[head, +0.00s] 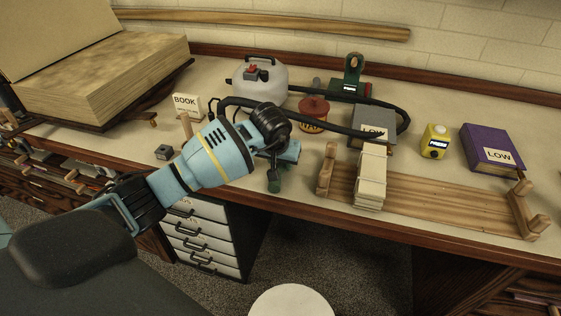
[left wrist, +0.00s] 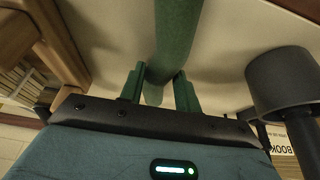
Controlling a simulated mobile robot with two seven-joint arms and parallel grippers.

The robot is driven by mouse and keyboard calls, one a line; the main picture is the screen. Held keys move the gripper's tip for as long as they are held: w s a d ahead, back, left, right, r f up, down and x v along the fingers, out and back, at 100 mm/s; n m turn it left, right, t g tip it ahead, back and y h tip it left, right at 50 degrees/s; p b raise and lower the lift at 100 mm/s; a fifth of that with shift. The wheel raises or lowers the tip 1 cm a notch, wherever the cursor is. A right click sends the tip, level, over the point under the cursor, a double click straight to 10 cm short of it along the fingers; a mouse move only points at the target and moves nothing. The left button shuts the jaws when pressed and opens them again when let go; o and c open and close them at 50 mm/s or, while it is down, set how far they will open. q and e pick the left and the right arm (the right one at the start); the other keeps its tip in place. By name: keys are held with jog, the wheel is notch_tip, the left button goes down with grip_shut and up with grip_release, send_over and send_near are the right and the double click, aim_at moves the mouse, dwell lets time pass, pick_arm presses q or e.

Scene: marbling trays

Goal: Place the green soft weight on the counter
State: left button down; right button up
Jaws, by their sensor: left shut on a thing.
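My left gripper (head: 277,164) is at the front edge of the counter (head: 435,108), in the middle of the head view. It is shut on the green soft weight (head: 274,184), of which only a small dark green part shows below the gripper. In the left wrist view the weight (left wrist: 176,38) is a long green roll between the two fingers (left wrist: 160,90), running away from the palm. I cannot tell whether the weight touches the counter. My right gripper is not in view.
A wooden cradle (head: 440,205) with a pale block stack (head: 370,178) stands right of the gripper. Behind are a red-brown spool (head: 313,113), a white canister (head: 262,82) with a black hose, and a grey box (head: 374,117). A yellow bottle (head: 434,141) and purple book (head: 491,146) are farther right.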

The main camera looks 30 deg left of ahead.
pick_arm(q)
jog(key=shift+f, duration=0.1)
jog(key=c, duration=1)
grip_release()
jog(key=shift+r, duration=0.4)
jog(key=v, duration=1.1)
jog(key=shift+s+r+p, duration=0.2)
jog(key=shift+r+p, duration=0.05)
jog(key=shift+p, duration=0.15)
jog(key=shift+d+f, duration=0.1)
